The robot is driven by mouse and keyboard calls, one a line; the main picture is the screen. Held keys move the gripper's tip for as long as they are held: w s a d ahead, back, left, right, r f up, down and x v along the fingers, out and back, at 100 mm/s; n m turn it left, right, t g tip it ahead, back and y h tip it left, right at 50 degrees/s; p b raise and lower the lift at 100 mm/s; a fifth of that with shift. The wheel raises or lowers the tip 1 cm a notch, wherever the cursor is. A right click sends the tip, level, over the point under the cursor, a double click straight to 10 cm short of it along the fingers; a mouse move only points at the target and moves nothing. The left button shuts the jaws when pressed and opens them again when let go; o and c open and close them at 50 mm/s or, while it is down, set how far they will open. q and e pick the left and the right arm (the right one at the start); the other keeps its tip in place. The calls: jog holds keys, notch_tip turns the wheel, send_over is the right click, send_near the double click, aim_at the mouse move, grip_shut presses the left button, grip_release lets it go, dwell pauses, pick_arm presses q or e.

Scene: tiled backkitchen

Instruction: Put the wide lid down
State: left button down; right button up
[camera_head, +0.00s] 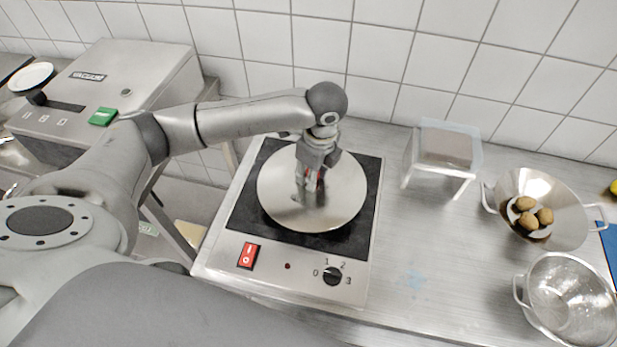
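The wide lid (345,195) is a round, shiny metal disc, roughly level over the black top of the hot plate (257,222). I cannot tell whether it rests on the plate or hangs just above it. My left gripper (309,187) points down at the middle of the lid and appears shut on its handle, which the fingers mostly hide. A small red spot shows between the fingers. My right gripper is out of view.
A vacuum machine (130,75) stands at the left.

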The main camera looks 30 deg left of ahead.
pick_arm(q)
jog(key=shift+w+a+f, duration=0.3)
jog(key=shift+f, duration=0.25)
jog(key=f, duration=0.1)
jog(key=f+p, duration=0.1)
jog(key=f, duration=0.1)
jog(key=shift+w+a, duration=0.1)
jog(key=shift+a, duration=0.25)
jog(key=shift+f, duration=0.3)
jog(key=shift+d+f, duration=0.1)
jog(key=shift+f, duration=0.1)
jog(key=c, duration=1.1)
grip_release()
jog(key=shift+c, duration=0.2)
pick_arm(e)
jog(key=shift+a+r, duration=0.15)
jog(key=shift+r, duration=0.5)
pick_arm(q)
jog(key=r, duration=0.4)
jog(key=d+r+b, duration=0.1)
jog(key=r, duration=0.7)
jog(key=shift+d+r+b, duration=0.15)
jog(key=shift+d+b, duration=0.05)
jog(key=shift+b, duration=0.15)
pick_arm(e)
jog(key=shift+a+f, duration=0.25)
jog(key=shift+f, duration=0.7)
